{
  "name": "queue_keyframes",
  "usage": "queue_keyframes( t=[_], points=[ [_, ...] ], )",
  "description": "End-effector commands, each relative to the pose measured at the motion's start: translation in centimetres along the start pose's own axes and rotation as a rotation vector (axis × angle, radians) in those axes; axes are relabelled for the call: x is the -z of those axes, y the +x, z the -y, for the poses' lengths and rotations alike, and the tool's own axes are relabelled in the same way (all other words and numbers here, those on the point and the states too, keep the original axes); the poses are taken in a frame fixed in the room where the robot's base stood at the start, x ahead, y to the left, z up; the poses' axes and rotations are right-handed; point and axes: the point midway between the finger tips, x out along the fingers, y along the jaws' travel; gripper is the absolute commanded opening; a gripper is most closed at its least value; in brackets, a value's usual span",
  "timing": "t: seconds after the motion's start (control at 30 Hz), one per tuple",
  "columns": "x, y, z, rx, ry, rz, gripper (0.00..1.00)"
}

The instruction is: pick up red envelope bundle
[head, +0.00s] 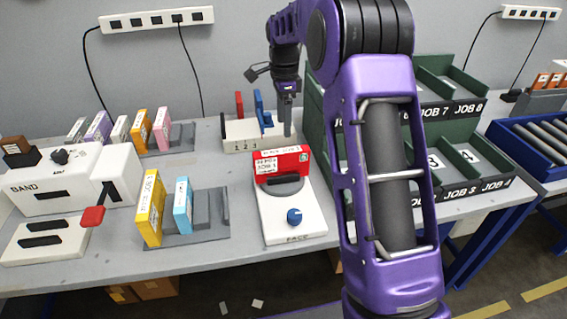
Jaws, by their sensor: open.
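A red bundle (282,161) with a white label stands upright in the white device marked FACE (293,224), near the middle of the table. The label seems to read JOB 1. Another, thin red item (239,103) stands in the white numbered rack (240,134) behind it; I cannot tell whether it is also an envelope bundle. My gripper (288,128) points down at the right end of that rack, behind and above the red bundle in the head view. It is open and no object shows in it. Its fingertips are small and partly unclear.
A blue item (260,107) stands in the numbered rack. Yellow (152,208) and light blue (183,205) bundles stand in a grey rack at left. The white BAND machine (60,185) is far left. Green JOB bins (461,130) rise at right, partly behind my arm.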

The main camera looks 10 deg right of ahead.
Motion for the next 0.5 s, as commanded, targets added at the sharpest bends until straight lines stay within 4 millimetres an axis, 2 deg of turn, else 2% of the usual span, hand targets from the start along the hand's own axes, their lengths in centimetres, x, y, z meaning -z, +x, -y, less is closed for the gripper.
queue_keyframes(
  t=[0.03, 0.1, 0.3, 0.5],
  points=[
    [0.0, 1.4, -0.1, -0.005, 0.0, 0.001, 0.75],
    [0.0, 3.0, -0.1, -0.005, 0.001, 0.0, 0.75],
    [0.0, 7.0, -0.1, -0.004, 0.0, 0.001, 0.75],
    [0.0, 8.8, 0.0, -0.001, 0.001, 0.0, 0.75]
  ],
)
